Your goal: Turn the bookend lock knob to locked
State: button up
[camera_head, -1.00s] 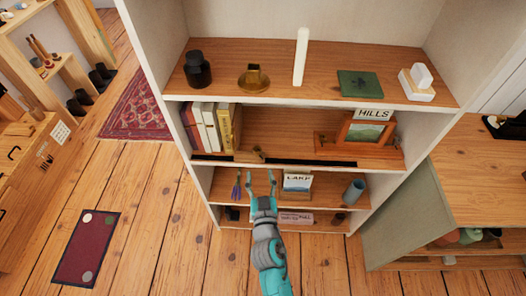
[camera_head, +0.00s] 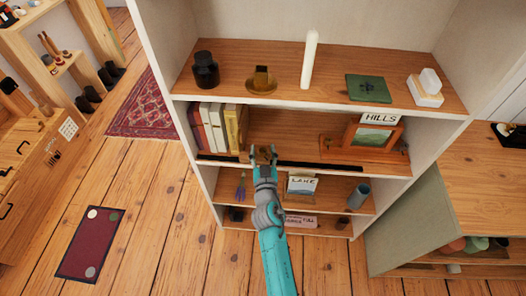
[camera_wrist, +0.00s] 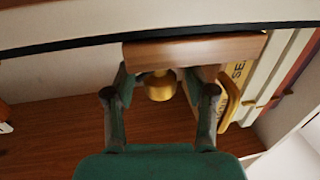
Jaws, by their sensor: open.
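The bookend (camera_wrist: 195,50) shows in the wrist view as a wooden block beside the books, with a round brass lock knob (camera_wrist: 158,87) on it. My gripper (camera_wrist: 160,88) is open, with one finger on each side of the knob. Whether either finger touches it, I cannot tell. In the head view my gripper (camera_head: 264,158) is at the front of the middle shelf, just right of the yellow book (camera_head: 234,126). It partly hides the bookend there. No lock marking is readable, so the knob's setting cannot be told.
Upright books (camera_head: 215,128) stand left of the bookend. A dark strip (camera_head: 320,167) runs along the shelf's front edge. A framed picture (camera_head: 375,138) and a HILLS card (camera_head: 380,119) stand at the right. A LAKE card (camera_head: 302,185) is on the shelf below. The middle shelf's centre is clear.

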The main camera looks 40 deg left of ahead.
jog(key=shift+c, duration=0.2)
grip_shut()
jog(key=shift+s+f+m+t+h, duration=0.1)
jog(key=shift+f+m+t+h, duration=0.25)
jog(key=shift+h, duration=0.35)
jog(key=shift+r+m, duration=0.1)
jog(key=shift+m, duration=0.15)
jog(key=shift+a+r+m+t+h, duration=0.1)
jog(key=shift+m+t+h, duration=0.5)
jog(key=shift+m+h, duration=0.45)
jog(key=shift+d+r+m+t+h, duration=0.1)
jog(key=shift+m+t+h, duration=0.5)
jog(key=shift+h, duration=0.75)
jog(key=shift+a+r+m+t+h, duration=0.1)
jog(key=shift+m+t+h, duration=0.45)
jog(key=shift+m+h, duration=1.8)
jog(key=shift+h, duration=1.55)
